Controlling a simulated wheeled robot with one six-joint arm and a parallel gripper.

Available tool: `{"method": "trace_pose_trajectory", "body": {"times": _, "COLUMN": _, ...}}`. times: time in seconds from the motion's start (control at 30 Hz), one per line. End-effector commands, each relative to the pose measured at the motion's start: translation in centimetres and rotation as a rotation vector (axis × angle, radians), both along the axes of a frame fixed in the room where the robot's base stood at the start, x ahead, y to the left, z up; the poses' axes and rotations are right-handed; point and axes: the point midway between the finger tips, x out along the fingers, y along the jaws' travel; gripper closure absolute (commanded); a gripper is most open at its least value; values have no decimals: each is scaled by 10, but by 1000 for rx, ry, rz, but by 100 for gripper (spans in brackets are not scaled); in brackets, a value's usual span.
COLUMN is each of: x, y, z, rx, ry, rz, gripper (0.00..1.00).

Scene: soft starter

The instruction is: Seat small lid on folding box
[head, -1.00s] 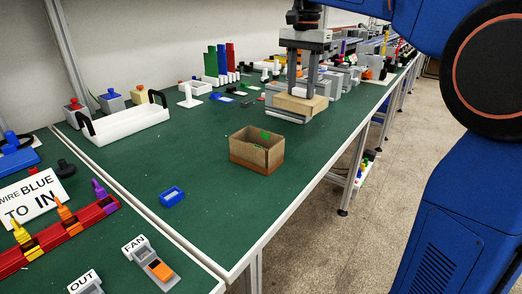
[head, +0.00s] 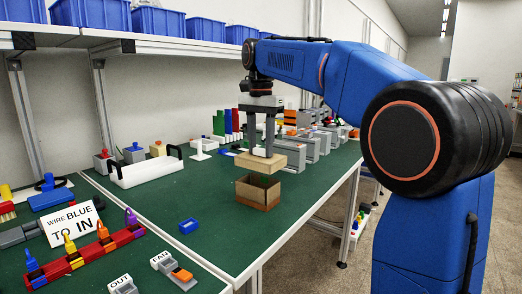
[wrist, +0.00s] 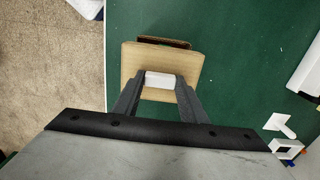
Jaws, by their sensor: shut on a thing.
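The small lid (head: 262,161) is a flat light-brown cardboard piece held just above the open folding box. My gripper (head: 269,152) is shut on the lid from above. In the wrist view the lid (wrist: 136,60) shows under my gripper (wrist: 159,80), with a white piece between the fingers. In the wrist view only a dark edge of the box (wrist: 165,41) shows beyond the lid; the lid hides the rest. A gap shows between lid and box in the head view.
A white tray with black handles (head: 146,172) stands left of the box. Grey units (head: 300,148) line the table behind. The table's right edge (head: 310,212) is close to the box.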

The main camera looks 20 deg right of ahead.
Motion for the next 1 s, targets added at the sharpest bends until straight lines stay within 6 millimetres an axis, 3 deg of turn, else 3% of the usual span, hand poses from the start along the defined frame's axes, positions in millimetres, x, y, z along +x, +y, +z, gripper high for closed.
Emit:
{"method": "trace_pose_trajectory", "body": {"times": 0.17, "x": 2, "y": 0, "z": -2, "rx": -1, "ry": 1, "rz": -6, "gripper": 83}}
{"method": "trace_pose_trajectory", "body": {"times": 0.7, "x": 1, "y": 0, "z": -37, "rx": 0, "ry": 1, "rz": -5, "gripper": 83}}
{"method": "trace_pose_trajectory", "body": {"times": 1.0, "x": 1, "y": 0, "z": -40, "rx": 0, "ry": 0, "rz": -5, "gripper": 83}}
